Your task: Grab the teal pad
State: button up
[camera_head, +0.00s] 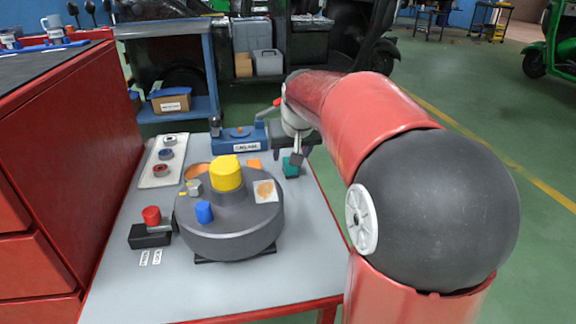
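The teal pad (290,168) is a small teal block near the right edge of the grey table, to the right of the large grey drum. My arm reaches in from the right, and my gripper (297,158) points down at the pad. A dark fingertip overlaps the pad's upper right part in the picture. I cannot tell whether it touches the pad. The other finger is not clearly seen, so the opening between the fingers cannot be judged.
A grey drum (232,228) with a yellow cap (226,173) fills the table's middle. A blue block (238,138) stands behind it. A tray with rings (156,175) and a red-knobbed black block (150,238) are left. The table's front (215,300) is clear.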

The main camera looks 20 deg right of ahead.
aim_at(290, 167)
jog(key=x, duration=0.5)
jog(key=shift+w+d+f+b, duration=0.1)
jog(key=shift+d+f+b, duration=0.05)
jog(key=shift+f+b, duration=0.2)
jog(key=shift+r, duration=0.1)
jog(key=c, duration=1.1)
jog(key=shift+o, duration=0.2)
jog(key=shift+r, duration=0.15)
